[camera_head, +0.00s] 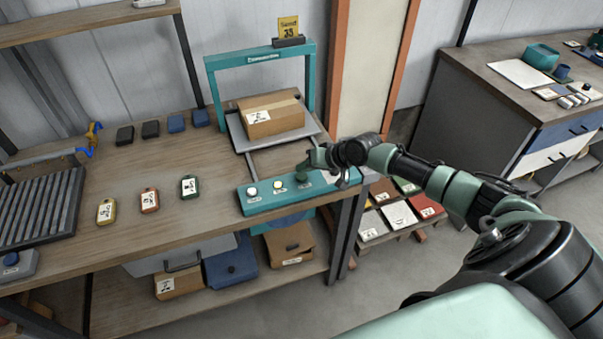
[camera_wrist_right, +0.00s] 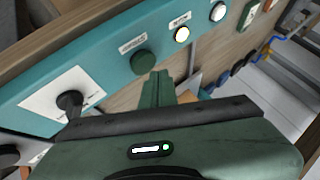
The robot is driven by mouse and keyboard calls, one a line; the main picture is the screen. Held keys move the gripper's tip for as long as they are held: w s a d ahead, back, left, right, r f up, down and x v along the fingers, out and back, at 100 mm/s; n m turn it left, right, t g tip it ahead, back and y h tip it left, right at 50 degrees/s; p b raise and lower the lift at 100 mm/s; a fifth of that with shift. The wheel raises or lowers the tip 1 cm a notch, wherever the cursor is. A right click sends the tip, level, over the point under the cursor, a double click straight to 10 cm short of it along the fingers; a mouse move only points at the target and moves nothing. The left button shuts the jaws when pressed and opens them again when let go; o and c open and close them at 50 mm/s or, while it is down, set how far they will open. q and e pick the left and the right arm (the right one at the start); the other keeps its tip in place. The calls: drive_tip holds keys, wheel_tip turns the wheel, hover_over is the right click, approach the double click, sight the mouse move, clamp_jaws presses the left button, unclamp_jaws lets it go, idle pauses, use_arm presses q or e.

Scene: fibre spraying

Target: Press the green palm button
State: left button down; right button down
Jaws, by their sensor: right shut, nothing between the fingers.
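The green palm button (camera_head: 302,178) is a dark green round knob on the teal control panel (camera_head: 232,212) at the front edge of the bench. It also shows in the right wrist view (camera_wrist_right: 143,62), with a white label beside it. My right gripper (camera_head: 308,164) is just above and behind it in the head view. In the right wrist view my shut fingers (camera_wrist_right: 158,76) end close to the button, with nothing between them. I cannot tell whether they touch it. My left gripper is not in view.
The panel also carries a lit yellow button (camera_head: 278,185), a lit white button (camera_head: 252,192) and a black selector knob (camera_wrist_right: 69,101). A cardboard box (camera_head: 275,120) sits on the tray under the teal frame (camera_head: 212,82). Several coloured tags lie on the bench to the left.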

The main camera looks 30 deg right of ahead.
sight(304, 177)
wheel_tip(304, 177, up, 5)
drive_tip(key=p, duration=0.4)
drive_tip(key=shift+p, duration=0.4)
idle(1.7)
